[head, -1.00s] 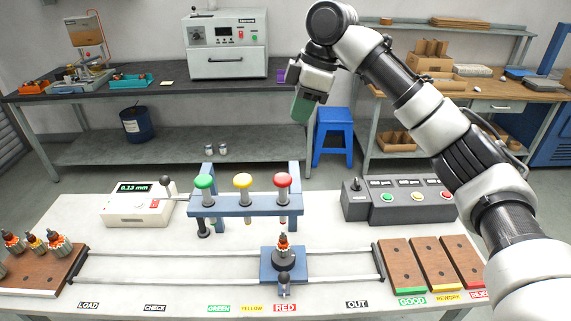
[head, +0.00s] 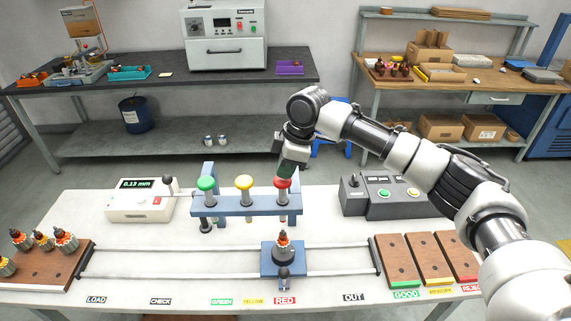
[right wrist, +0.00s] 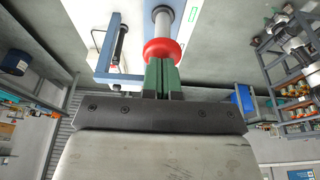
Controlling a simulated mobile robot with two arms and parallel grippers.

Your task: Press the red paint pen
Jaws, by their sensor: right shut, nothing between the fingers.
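The red paint pen (head: 282,184) hangs at the right end of the blue pen rack (head: 230,206), right of the green pen (head: 206,184) and the yellow pen (head: 244,182). My right gripper (head: 286,172) is shut and empty, its green fingers at the red cap's top. In the right wrist view the closed fingers (right wrist: 161,76) meet the red cap (right wrist: 162,50); whether they press it down I cannot tell. An armature (head: 283,239) stands upright on the blue carriage (head: 268,258) below the red pen, by the RED label. My left gripper is not in view.
The grey gauge box (head: 140,200) stands left of the rack, and a dark button panel (head: 380,202) stands right. Two rails carry the carriage across the table. Several armatures sit on the wooden tray (head: 45,262) at left; empty sorting boards (head: 432,260) lie at right.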

